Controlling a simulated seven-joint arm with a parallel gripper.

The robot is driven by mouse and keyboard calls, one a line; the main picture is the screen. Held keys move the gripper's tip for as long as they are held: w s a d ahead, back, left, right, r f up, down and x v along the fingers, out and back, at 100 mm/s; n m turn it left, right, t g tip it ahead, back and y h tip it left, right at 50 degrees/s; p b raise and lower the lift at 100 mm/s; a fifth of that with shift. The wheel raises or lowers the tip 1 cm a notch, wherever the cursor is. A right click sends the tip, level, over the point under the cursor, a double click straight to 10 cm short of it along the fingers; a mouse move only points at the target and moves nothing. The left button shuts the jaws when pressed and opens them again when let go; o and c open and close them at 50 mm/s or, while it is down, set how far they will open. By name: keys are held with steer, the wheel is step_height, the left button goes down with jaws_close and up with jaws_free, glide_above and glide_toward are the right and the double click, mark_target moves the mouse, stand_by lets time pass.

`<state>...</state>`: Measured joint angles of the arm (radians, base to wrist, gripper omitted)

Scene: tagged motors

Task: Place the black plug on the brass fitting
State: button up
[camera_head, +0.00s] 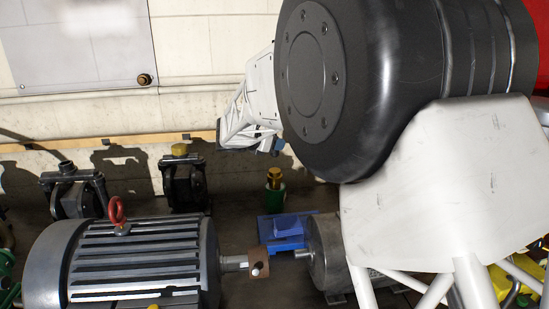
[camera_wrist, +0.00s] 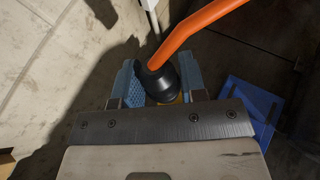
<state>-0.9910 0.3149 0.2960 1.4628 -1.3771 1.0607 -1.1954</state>
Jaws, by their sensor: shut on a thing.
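My gripper (camera_wrist: 160,88) is shut on the black plug (camera_wrist: 158,84), between two blue-padded fingers. An orange hose or cable curves from the plug to the upper right of the wrist view. In the head view my gripper (camera_head: 275,147) hangs near the back wall, and the plug cannot be made out there. A brass-coloured piece (camera_head: 274,176) stands upright in a green holder below my gripper. I cannot tell which is the fitting. Some yellow shows just below the plug in the wrist view, partly hidden.
A blue plate (camera_head: 287,228) lies beside the green holder and shows right of my gripper in the wrist view (camera_wrist: 250,107). A large grey motor (camera_head: 135,262) with a red lifting ring stands at front left. Dark pumps (camera_head: 183,182) line the wall.

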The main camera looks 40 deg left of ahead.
mark_target(272, 155)
steer(key=shift+f, duration=2.65)
steer(key=shift+f, duration=0.1)
steer(key=o, duration=1)
steer(key=shift+c, duration=0.2)
steer(key=shift+s+a+r, duration=0.1)
steer(key=shift+s+r, duration=0.2)
steer(key=shift+s, duration=0.1)
steer(key=v, duration=1.1)
